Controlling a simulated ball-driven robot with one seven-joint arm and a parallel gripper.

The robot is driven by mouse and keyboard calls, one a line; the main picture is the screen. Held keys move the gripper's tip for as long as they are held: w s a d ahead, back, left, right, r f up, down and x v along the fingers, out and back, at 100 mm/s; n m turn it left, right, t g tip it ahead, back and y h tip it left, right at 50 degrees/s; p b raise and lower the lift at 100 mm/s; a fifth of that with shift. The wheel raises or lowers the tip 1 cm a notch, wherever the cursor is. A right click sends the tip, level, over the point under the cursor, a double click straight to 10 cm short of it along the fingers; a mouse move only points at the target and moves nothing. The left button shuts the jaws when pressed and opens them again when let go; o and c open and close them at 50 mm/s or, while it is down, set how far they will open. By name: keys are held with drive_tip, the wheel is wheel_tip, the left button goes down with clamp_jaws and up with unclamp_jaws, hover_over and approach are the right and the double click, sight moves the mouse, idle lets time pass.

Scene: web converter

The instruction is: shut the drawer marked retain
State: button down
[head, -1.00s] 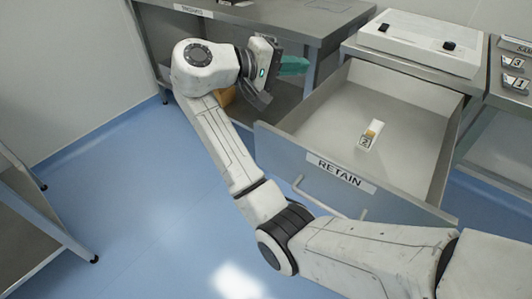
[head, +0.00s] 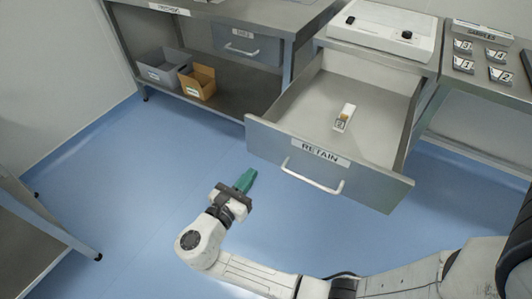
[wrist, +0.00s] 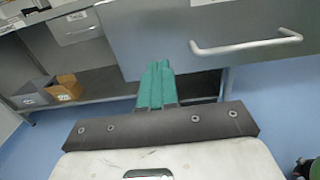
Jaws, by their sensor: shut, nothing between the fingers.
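The drawer marked RETAIN (head: 335,165) is pulled out from under the bench, with its front facing me and a bar handle (head: 312,180) below the label. A small white item with an orange part and a number tag (head: 343,118) lies inside it. My gripper (head: 246,178) has green fingers, shut and empty. It is in front of the drawer, left of the handle, apart from it in the head view. In the wrist view the shut fingers (wrist: 157,75) point towards the lower left part of the drawer front (wrist: 150,35), and the handle (wrist: 246,47) is to their right.
A closed drawer (head: 245,45) sits under the left bench. A grey bin (head: 163,70) and an orange bin (head: 196,82) stand on its lower shelf. A white device (head: 382,28) and several numbered tags (head: 482,62) are on the right benches. Blue floor (head: 130,190) is clear left of my gripper.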

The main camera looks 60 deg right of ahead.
sight(272, 147)
drive_tip(key=d, duration=0.9)
drive_tip(key=shift+w+d, duration=0.15)
drive_tip(key=shift+w, duration=0.2)
drive_tip(key=shift+d, duration=0.1)
